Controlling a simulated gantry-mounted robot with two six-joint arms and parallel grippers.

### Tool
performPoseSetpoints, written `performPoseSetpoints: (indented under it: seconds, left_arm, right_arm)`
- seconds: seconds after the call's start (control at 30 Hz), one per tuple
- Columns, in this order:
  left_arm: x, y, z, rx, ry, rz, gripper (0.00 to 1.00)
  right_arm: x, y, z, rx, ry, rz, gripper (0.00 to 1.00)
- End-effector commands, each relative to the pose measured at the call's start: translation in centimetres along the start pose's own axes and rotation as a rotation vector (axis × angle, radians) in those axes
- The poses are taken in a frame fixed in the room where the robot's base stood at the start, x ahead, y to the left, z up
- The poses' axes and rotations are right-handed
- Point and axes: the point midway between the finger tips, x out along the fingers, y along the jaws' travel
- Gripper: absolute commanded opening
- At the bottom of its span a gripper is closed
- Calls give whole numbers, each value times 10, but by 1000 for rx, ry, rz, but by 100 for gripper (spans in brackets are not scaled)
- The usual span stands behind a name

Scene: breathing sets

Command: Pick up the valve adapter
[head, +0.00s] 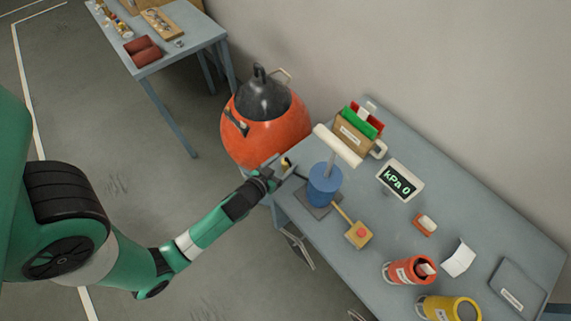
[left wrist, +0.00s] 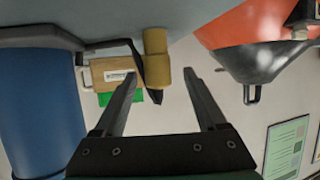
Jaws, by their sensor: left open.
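The valve adapter seems to be the brass-coloured stepped cylinder (left wrist: 157,58) in the left wrist view. In the head view a small yellowish piece (head: 286,162) shows at the table's near left corner, by the fingers. My left gripper (left wrist: 163,73) is open and empty. Its fingertips lie to either side of the brass cylinder in the wrist picture; I cannot tell whether they reach around it. The left gripper also shows in the head view (head: 280,167) at the table edge, left of the blue pump. My right gripper is not in view.
The blue pump (head: 324,186) with a white T-handle stands close to the gripper. An orange round vessel (head: 250,135) with a dark funnel top is behind it.

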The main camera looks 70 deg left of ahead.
Motion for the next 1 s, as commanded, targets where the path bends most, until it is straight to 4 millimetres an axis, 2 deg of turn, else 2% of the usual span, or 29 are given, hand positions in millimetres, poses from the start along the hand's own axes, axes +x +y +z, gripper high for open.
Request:
performPoseSetpoints:
  seconds: [0.2,0.3,0.5,0.9,1.0]
  left_arm:
    - [38,2,1,-1,2,-1,74]
    - [44,2,1,0,1,0,74]
    - [44,2,1,0,1,0,72]
    - [44,2,1,0,1,0,0]
    - [43,2,1,0,1,0,0]
  right_arm:
    - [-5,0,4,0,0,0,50]
    - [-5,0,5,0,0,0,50]
    - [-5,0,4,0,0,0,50]
    - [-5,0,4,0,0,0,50]
    - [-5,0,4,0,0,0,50]
